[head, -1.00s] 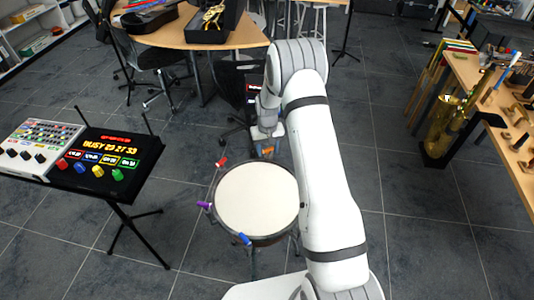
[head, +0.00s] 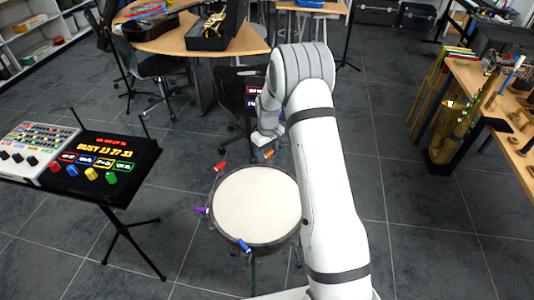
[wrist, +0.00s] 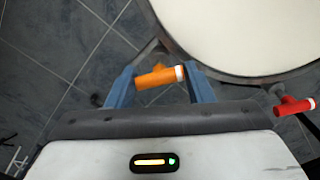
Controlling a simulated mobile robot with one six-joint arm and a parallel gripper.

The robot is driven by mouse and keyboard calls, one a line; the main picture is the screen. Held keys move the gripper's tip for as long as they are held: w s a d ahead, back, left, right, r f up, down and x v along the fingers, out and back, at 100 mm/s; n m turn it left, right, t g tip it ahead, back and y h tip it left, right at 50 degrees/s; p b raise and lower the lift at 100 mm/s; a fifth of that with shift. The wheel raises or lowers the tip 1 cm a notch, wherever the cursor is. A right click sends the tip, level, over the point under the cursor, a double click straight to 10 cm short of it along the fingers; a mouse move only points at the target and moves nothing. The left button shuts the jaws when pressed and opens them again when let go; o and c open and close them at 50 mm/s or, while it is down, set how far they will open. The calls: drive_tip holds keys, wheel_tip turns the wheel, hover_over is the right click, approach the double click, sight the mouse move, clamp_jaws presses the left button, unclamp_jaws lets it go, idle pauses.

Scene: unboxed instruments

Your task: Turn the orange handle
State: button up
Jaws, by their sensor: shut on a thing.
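The orange handle (wrist: 158,77) is a short T-shaped piece with a white end, at the rim of a round drum (wrist: 245,30). In the wrist view it lies between the two blue fingers of my gripper (wrist: 155,88), which is shut on it. In the head view the orange handle (head: 268,154) shows small beside the far rim of the drum (head: 255,205), just below my gripper (head: 264,143). The fingers are mostly hidden there by my wrist.
Red (head: 219,166), purple (head: 202,209) and blue (head: 244,245) handles sit around the drum rim. A black panel with coloured knobs (head: 130,150) stands at left. A wooden bench (head: 490,95) and a brass instrument (head: 447,130) are at right. Dark tiled floor lies between.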

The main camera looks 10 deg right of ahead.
drive_tip(key=shift+r, duration=0.1)
drive_tip(key=o, duration=1)
drive_tip(key=shift+c, duration=0.2)
drive_tip(key=shift+r+b, duration=0.55)
drive_tip(key=shift+r, duration=3.3)
